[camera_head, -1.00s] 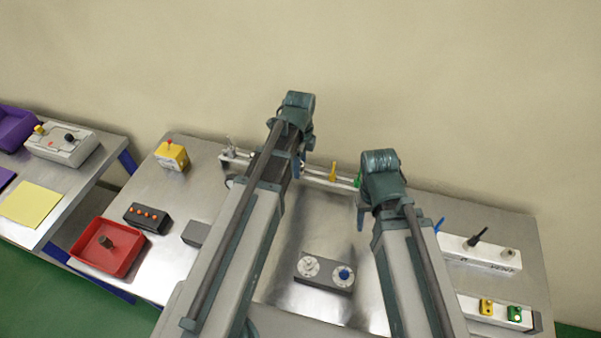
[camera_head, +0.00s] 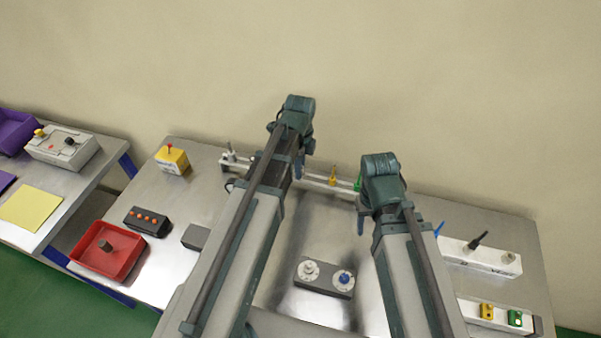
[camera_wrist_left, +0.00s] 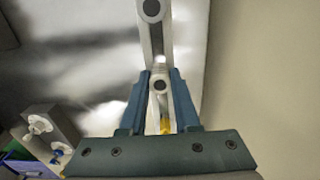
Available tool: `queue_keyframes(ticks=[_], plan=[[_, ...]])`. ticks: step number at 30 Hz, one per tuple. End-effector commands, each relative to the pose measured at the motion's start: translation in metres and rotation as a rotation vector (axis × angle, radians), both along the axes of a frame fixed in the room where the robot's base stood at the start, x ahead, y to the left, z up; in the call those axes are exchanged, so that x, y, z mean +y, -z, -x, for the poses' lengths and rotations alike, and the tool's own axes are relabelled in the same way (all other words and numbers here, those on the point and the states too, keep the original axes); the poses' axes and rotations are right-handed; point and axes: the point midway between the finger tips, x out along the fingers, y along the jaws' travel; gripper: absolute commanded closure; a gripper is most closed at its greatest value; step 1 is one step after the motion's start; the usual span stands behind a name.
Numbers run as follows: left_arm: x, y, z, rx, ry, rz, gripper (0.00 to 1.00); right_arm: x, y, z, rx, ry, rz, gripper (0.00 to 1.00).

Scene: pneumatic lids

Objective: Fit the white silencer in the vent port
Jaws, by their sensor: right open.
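My left gripper (camera_head: 300,166) points down at the back rail (camera_head: 318,181). In the left wrist view its two blue fingers (camera_wrist_left: 160,75) stand apart on either side of the rail, and a small whitish piece (camera_wrist_left: 160,60) shows between the tips; I cannot tell whether they touch it or whether it is the silencer. My right gripper (camera_head: 361,222) hangs over the table, mostly hidden by its own arm; nothing shows in it. The white block marked VENT (camera_head: 483,262) is at the right, with a pale round fitting (camera_head: 508,257) at its right end.
A grey block with two white dials (camera_head: 324,277) lies between my arms. A yellow lever (camera_head: 333,174) and a green one (camera_head: 358,182) stand on the rail. A red tray (camera_head: 82,257), a black button box (camera_head: 147,221) and a yellow box (camera_head: 172,160) are at the left.

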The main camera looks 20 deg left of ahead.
Motion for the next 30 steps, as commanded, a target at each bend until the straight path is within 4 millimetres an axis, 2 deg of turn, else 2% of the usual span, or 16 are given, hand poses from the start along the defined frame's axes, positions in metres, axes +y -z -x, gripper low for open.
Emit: queue_keyframes(ticks=[1,2,3,11,30], plan=[[0.000,0.000,0.000,0.000,0.000,0.000,0.94,0.000,0.000,0.000,0.000,0.000,0.000,0.50],[0.000,0.000,0.000,0.000,0.000,0.000,0.99,0.000,0.000,0.000,0.000,0.000,0.000,0.50],[0.000,0.000,0.000,0.000,0.000,0.000,1.00,0.000,0.000,0.000,0.000,0.000,0.000,0.50],[0.000,-0.002,0.000,0.000,0.000,0.000,1.00,0.000,-0.002,0.000,0.000,0.000,0.000,0.50],[0.000,-0.038,0.000,0.000,0.000,0.000,1.00,0.000,-0.038,0.000,0.000,0.000,0.000,0.50]])
